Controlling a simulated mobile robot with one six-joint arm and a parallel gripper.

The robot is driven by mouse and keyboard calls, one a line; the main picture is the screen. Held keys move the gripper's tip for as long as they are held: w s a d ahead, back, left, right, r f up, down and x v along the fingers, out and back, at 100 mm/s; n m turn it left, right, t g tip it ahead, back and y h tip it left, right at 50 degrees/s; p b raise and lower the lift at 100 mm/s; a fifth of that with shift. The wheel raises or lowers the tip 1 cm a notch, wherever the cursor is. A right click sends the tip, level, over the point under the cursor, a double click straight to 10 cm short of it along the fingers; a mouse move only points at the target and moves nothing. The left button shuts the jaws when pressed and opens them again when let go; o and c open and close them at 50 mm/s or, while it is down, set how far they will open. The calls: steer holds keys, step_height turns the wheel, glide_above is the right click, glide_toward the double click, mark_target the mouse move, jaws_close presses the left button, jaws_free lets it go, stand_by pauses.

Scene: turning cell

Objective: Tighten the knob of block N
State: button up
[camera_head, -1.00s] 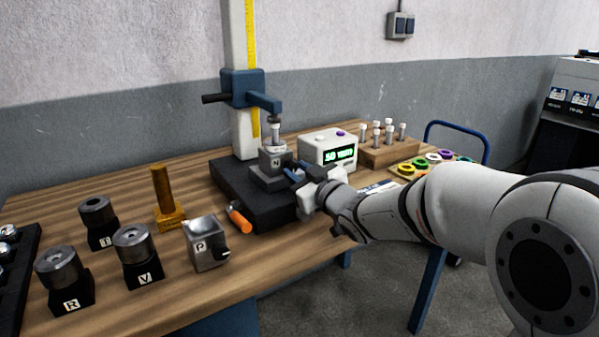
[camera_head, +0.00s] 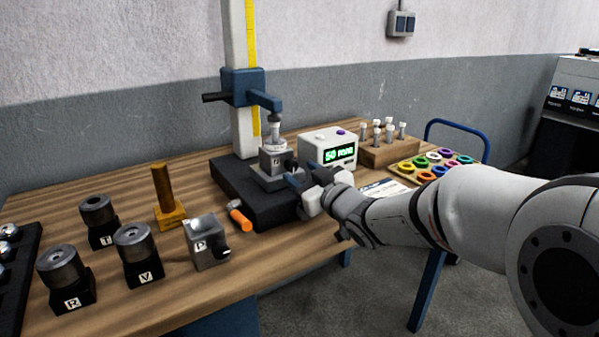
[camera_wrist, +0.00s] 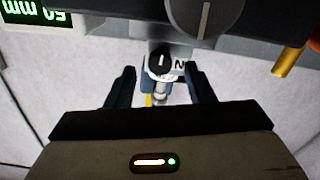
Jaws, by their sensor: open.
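Block N (camera_head: 269,161) is a grey block on the dark base (camera_head: 237,200) of the height stand, below the stand's spindle. Its black knob (camera_head: 290,165) faces my gripper. In the wrist view, which is upside down, the knob (camera_wrist: 160,62) has a white mark and sits beside the N label (camera_wrist: 180,67). My gripper (camera_head: 294,180) is open and empty, just right of the block. In the wrist view the knob appears between the two dark fingers of my gripper (camera_wrist: 161,73). I cannot tell whether the fingertips reach around it.
A readout box (camera_head: 329,149) showing 50 mm stands close behind my gripper. Block P (camera_head: 206,243) and cylinders V (camera_head: 138,255) and R (camera_head: 65,278) stand at the left. A large marked dial (camera_wrist: 205,14) is near the knob.

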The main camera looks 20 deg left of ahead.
steer(key=v, duration=0.6)
steer(key=s+d+r+m+h+p, duration=0.2)
steer(key=d+m+h+p, duration=0.8)
steer(key=d, duration=1)
steer(key=s+d+m+g+h+p, duration=0.1)
steer(key=s+d+g, duration=0.3)
steer(key=s, duration=0.6)
steer(key=s+d+m+g+h+p, duration=0.1)
steer(key=s+d+g+p, duration=0.3)
steer(key=s, duration=0.5)
steer(key=shift+s+d+f+g+h, duration=0.35)
steer(key=shift+g+h, duration=0.25)
steer(key=shift+h, duration=0.2)
